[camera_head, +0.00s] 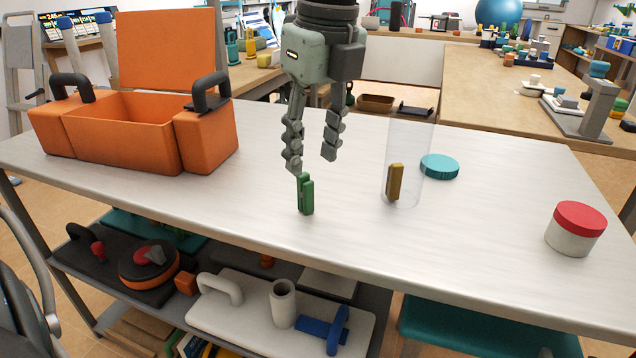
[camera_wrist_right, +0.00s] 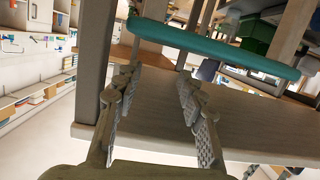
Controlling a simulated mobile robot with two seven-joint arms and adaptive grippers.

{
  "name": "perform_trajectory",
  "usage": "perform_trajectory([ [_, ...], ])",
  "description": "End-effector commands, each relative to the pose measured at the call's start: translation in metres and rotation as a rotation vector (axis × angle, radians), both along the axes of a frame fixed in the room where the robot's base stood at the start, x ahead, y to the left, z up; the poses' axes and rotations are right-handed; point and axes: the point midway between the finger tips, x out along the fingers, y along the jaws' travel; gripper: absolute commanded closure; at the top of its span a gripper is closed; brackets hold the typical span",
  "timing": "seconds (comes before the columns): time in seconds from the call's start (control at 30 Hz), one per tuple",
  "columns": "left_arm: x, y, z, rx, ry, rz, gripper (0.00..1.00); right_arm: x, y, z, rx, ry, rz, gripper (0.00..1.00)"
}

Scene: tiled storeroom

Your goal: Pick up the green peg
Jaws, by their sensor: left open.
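The green peg (camera_head: 306,196) stands upright on the pale tabletop near the front middle in the head view. My left gripper (camera_head: 312,160) points down with its fingers spread and empty. In the picture, its left fingertip is just above the peg's top and the right one is higher and to the right. I cannot tell whether the left finger touches the peg. My right gripper (camera_wrist_right: 160,95) is open and empty in the right wrist view, where no peg shows.
A clear cylinder (camera_head: 409,145) with a brown-yellow peg (camera_head: 395,182) stands to the right, beside a teal lid (camera_head: 440,167). A red-lidded jar (camera_head: 575,230) is at the far right. An open orange toolbox (camera_head: 125,140) sits at the left. The table between them is clear.

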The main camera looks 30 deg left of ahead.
Motion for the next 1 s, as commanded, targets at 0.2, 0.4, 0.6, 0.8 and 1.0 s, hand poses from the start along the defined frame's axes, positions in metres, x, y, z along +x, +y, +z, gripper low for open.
perform_trajectory([
  [0.2, -0.002, 0.004, -0.027, -0.002, 0.004, -0.001, 0.59, 0.001, 0.004, 0.006, 0.013, -0.027, 0.006, 0.60],
  [0.4, -0.004, 0.008, -0.057, -0.002, 0.004, -0.002, 0.59, 0.001, 0.003, 0.006, 0.013, -0.027, 0.006, 0.60],
  [0.6, -0.003, 0.010, -0.068, -0.001, 0.000, 0.001, 0.59, 0.001, 0.005, 0.009, 0.018, -0.040, 0.009, 0.60],
  [0.8, -0.003, 0.010, -0.068, -0.001, -0.001, 0.001, 0.62, 0.001, 0.005, 0.009, 0.018, -0.040, 0.009, 0.60],
  [1.0, -0.003, 0.010, -0.068, 0.000, -0.001, 0.001, 0.87, 0.001, 0.005, 0.009, 0.018, -0.040, 0.009, 0.60],
])
